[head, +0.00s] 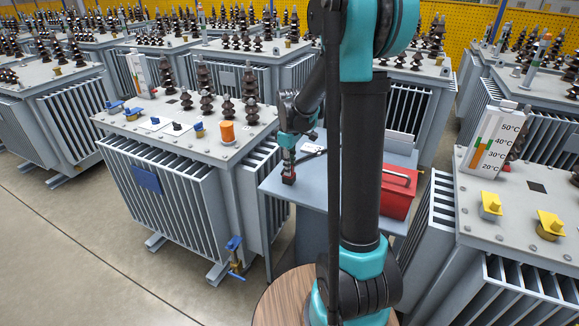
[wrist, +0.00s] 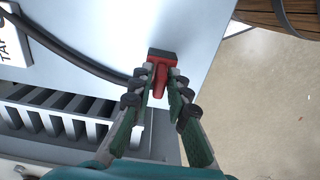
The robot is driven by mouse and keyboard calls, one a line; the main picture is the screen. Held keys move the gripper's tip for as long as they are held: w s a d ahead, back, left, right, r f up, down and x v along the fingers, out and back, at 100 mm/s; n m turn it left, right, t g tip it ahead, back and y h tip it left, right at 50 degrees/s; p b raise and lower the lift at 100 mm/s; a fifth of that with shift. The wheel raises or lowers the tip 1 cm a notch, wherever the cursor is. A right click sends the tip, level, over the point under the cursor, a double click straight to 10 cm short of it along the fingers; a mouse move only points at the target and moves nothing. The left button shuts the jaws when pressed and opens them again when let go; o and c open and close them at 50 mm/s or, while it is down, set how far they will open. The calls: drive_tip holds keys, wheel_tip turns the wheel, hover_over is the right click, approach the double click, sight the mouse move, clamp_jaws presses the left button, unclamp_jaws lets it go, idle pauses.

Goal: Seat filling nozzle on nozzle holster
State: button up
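The red filling nozzle (wrist: 160,82), as I take it, sits between my fingertips in the wrist view. My gripper (wrist: 162,85) has a finger pad against each side of it and appears shut on it. A dark block shows at its far end; I cannot tell whether this is part of the nozzle or the holster. A black hose (wrist: 75,58) runs from the left to behind the left finger. In the head view my gripper (head: 289,165) points down over the grey table's left corner, with a small dark red piece (head: 289,178) at its tips. I cannot clearly identify the nozzle holster.
The grey table (head: 300,195) also carries a red toolbox (head: 399,192) on the right. A transformer (head: 185,150) with bushings and an orange cap (head: 227,131) stands close on the left. Another transformer (head: 520,215) stands right. Open floor (head: 90,260) lies front left.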

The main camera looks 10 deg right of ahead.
drive_tip(key=shift+o, duration=1.3)
wheel_tip(320, 180, up, 12)
drive_tip(key=s+d+f+m+t, duration=0.2)
drive_tip(key=s+f+m, duration=0.3)
drive_tip(key=s, duration=0.6)
drive_tip(key=s+d+f+m+t, duration=0.2)
drive_tip(key=s+f+m, duration=0.3)
drive_tip(key=s+f, duration=0.4)
drive_tip(key=shift+s+m, duration=0.4)
drive_tip(key=shift+s, duration=0.55)
